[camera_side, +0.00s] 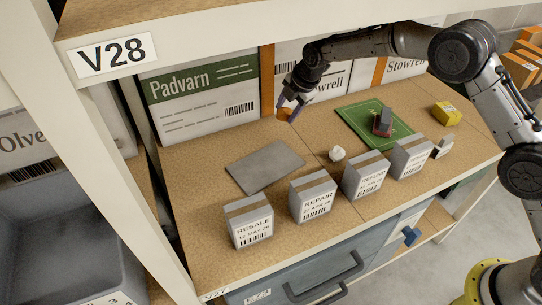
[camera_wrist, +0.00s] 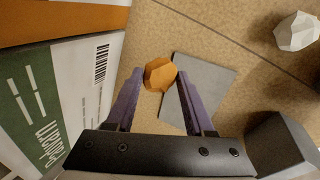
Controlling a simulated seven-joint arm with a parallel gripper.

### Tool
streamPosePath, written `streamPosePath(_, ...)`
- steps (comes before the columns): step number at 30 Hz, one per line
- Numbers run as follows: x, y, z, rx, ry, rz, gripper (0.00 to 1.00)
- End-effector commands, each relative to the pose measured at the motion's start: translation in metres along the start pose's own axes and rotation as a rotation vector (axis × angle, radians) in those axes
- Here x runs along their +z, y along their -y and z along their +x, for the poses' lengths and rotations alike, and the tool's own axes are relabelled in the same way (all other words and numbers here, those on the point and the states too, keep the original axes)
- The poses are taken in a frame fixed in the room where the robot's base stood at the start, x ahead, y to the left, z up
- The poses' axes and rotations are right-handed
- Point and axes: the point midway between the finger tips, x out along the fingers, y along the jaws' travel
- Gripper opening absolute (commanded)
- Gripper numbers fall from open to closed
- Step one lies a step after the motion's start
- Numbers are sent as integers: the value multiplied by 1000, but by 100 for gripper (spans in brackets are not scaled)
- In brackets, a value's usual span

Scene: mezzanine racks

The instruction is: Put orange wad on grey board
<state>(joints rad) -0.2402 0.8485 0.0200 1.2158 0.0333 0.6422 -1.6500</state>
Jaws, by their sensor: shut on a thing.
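The orange wad (camera_side: 284,114) is a crumpled, faceted lump held between the fingers of my gripper (camera_side: 292,103). In the wrist view the orange wad (camera_wrist: 160,74) sits between the tips of the two purple fingers of my gripper (camera_wrist: 158,80). My gripper is shut on it and holds it above the shelf, toward the back. The grey board (camera_side: 265,167) lies flat on the shelf, in front and to the left of the wad in the side view. In the wrist view the grey board (camera_wrist: 205,90) shows to the right of the wad, partly behind a finger.
Boxes labelled RESALE (camera_side: 250,222), REPAIR (camera_side: 313,195) and others line the shelf's front edge. A white wad (camera_side: 337,153) lies right of the board. A green mat (camera_side: 360,122) bears a red and grey block (camera_side: 383,122). A yellow object (camera_side: 446,113) sits farther right. Large cartons (camera_side: 200,95) stand behind.

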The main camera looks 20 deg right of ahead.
Motion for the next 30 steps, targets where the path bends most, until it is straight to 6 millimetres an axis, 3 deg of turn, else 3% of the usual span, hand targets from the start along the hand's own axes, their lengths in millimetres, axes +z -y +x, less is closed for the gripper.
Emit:
streamPosePath(1,-22,4,-1,0,-1,-5,0)
streamPosePath(3,-45,8,-2,1,0,-1,0)
streamPosePath(10,-98,27,-8,8,-15,-25,0)
streamPosePath(17,-101,35,-11,8,-39,-79,0)
streamPosePath(30,-100,55,33,6,-41,-83,0)
